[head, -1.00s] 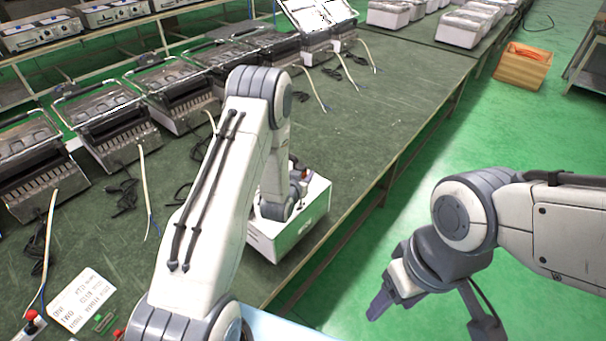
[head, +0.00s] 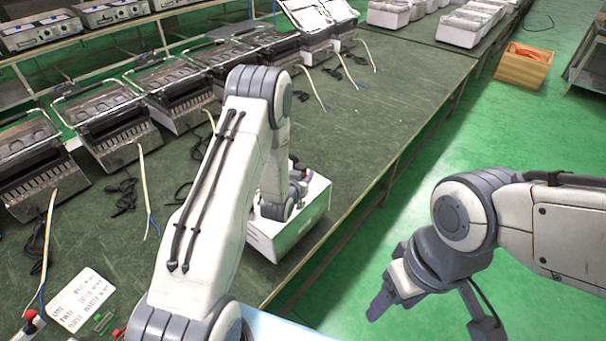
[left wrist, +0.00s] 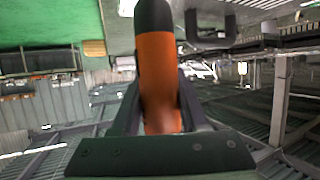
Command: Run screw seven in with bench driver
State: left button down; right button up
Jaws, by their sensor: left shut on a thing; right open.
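The bench driver (left wrist: 157,75), an orange body with a black end, stands between the fingers of my left gripper (left wrist: 160,105) in the left wrist view. The gripper is shut on it. In the head view my left arm hides this gripper and most of what it works over, at a white box (head: 292,232) on the bench. Small grey and reddish parts show at the box top, too small to tell apart. No screw can be made out. My right gripper (head: 384,303) is open and empty over the green floor, off the bench's right side.
Several grill-like appliances (head: 115,128) with loose cables line the green bench (head: 390,105). A printed white card (head: 82,299) and a red-topped part (head: 32,318) lie at the lower left. A wooden crate (head: 523,68) stands on the floor. The bench's right part is clear.

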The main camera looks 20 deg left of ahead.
pick_arm(q)
jog(key=shift+r+p, duration=1.6)
jog(key=shift+r, duration=0.95)
